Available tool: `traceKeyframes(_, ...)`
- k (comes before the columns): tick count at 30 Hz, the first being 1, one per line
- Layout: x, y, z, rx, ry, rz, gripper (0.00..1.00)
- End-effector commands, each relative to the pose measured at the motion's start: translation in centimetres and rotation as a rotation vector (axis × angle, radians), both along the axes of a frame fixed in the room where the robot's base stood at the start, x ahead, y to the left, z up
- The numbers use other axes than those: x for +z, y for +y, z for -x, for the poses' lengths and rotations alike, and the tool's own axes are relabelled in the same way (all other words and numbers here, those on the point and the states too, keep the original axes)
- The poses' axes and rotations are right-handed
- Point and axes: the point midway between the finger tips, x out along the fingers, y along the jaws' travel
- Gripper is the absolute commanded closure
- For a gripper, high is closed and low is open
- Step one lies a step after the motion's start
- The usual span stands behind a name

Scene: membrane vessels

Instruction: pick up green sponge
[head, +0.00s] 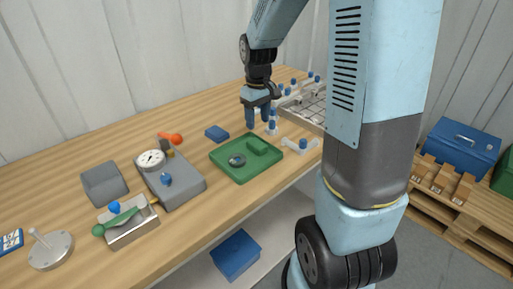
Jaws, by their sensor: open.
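A small green block, which looks like the green sponge (258,145), lies in the back right part of a green tray (243,179) on the wooden bench. Its colour nearly matches the tray. My gripper (257,121) points down with its blue fingers apart and nothing seen between them. In the picture it is just above and behind the sponge and tray, apart from both; its exact height is hard to tell.
A dark round piece (237,160) lies in the tray beside the sponge. A blue block (216,133) sits behind the tray. A gauge unit (174,185) stands left. White fittings with blue caps (300,145) and a rack (308,107) are right.

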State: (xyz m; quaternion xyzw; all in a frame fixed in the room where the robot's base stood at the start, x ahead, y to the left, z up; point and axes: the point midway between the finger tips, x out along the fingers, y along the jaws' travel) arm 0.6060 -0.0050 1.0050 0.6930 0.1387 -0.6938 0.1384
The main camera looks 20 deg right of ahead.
Motion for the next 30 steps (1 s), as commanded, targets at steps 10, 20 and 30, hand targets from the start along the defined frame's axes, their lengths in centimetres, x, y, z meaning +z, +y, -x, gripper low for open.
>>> traceKeyframes(10, -4.2, 0.0, 0.0, 0.000, 0.000, 0.000, 0.46)
traceKeyframes(20, -7.5, -0.2, 0.0, -0.001, 0.002, 0.000, 0.46)
traceKeyframes(30, -9.6, -0.2, 0.0, -0.001, -0.001, 0.000, 0.46)
